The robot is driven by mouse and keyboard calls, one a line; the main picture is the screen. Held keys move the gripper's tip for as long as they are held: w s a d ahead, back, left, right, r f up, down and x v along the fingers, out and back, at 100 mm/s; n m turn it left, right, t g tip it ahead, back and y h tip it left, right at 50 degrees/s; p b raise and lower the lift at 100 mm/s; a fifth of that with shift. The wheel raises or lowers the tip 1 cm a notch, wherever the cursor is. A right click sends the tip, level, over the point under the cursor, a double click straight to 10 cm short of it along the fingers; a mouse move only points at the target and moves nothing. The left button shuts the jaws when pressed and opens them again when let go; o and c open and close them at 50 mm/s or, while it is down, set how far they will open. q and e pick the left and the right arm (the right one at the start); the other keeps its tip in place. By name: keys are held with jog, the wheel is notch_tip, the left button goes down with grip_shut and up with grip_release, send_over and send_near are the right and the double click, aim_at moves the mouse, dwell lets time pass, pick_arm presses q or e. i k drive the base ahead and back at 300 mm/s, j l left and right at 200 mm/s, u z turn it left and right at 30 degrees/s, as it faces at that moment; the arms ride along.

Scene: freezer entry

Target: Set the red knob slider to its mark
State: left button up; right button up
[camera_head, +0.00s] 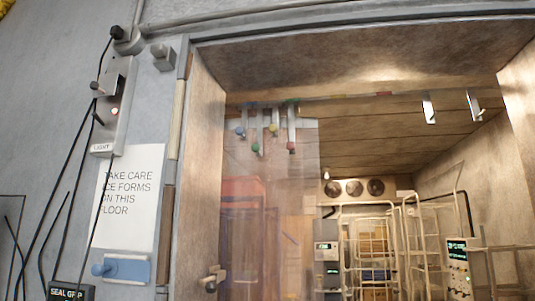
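The slider with the red knob (291,148) hangs from the rail (340,97) across the top of the freezer doorway. It is the rightmost of several hanging sliders. A small red patch (384,94) shows on the rail well to the right of this slider, with bare rail between; it looks like a red mark. Neither of my grippers is in view.
Sliders with blue (240,132), green (256,147) and yellow (273,128) knobs hang to its left, before clear curtain strips (265,190). Two pale hooks (428,109) hang far right. Wire racks (370,240) stand inside. A light switch box (112,110) is on the left wall.

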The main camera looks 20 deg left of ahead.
aim_at(290, 108)
jog(key=i+l+u, duration=0.1)
jog(key=u, duration=0.25)
jog(key=i+l+u, duration=0.15)
jog(key=u, duration=0.2)
jog(key=i+l+u, duration=0.1)
jog(key=l+u, duration=0.2)
jog(key=i+l+u, duration=0.1)
jog(key=l, duration=0.35)
jog(key=i+l+u, duration=0.1)
jog(key=l, duration=0.35)
jog(key=i+l+u, duration=0.1)
jog(key=i+l, duration=0.15)
jog(key=l, duration=0.2)
jog(key=i+l+u, duration=0.1)
jog(key=l, duration=0.4)
jog(key=i+l+u, duration=0.1)
jog(key=l, duration=0.35)
